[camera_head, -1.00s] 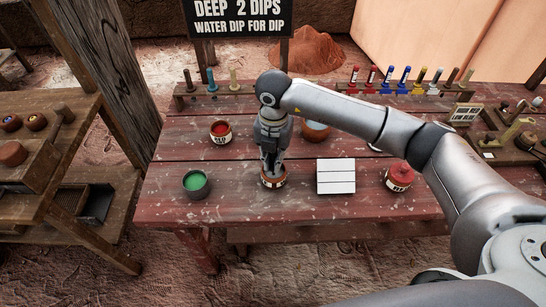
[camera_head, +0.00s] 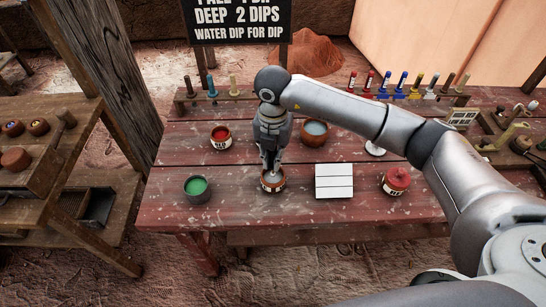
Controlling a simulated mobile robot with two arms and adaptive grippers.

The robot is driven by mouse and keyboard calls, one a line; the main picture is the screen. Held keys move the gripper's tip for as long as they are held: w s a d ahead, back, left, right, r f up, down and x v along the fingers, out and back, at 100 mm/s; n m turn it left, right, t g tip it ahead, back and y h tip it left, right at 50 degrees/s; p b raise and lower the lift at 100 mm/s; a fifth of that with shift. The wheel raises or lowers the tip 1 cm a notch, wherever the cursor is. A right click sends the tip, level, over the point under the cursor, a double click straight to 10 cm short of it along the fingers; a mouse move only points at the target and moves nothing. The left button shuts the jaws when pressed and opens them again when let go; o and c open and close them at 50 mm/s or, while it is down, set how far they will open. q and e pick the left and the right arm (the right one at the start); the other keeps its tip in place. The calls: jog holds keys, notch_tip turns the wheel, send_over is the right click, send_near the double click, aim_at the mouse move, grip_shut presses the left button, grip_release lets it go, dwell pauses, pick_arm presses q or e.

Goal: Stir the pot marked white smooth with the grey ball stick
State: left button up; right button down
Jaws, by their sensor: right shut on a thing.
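My right gripper (camera_head: 270,163) points down over a small brown pot (camera_head: 273,188) with a pale band at the front middle of the red table. It is shut on a thin thing, mostly hidden by the fingers, whose lower end goes down into the pot. I cannot tell its colour or whether it has a ball end. The pot's contents look pale; its label is too small to read. My left gripper is not in view.
Around the pot stand a green pot (camera_head: 197,188), a red-filled pot (camera_head: 221,137), a bowl of pale liquid (camera_head: 315,133), a white tile (camera_head: 334,181) and a red-topped pot (camera_head: 396,181). Racks of upright sticks (camera_head: 212,93) and coloured tubes line the back.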

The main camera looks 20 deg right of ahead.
jog(key=shift+r+p, duration=1.05)
jog(key=shift+r, duration=0.9)
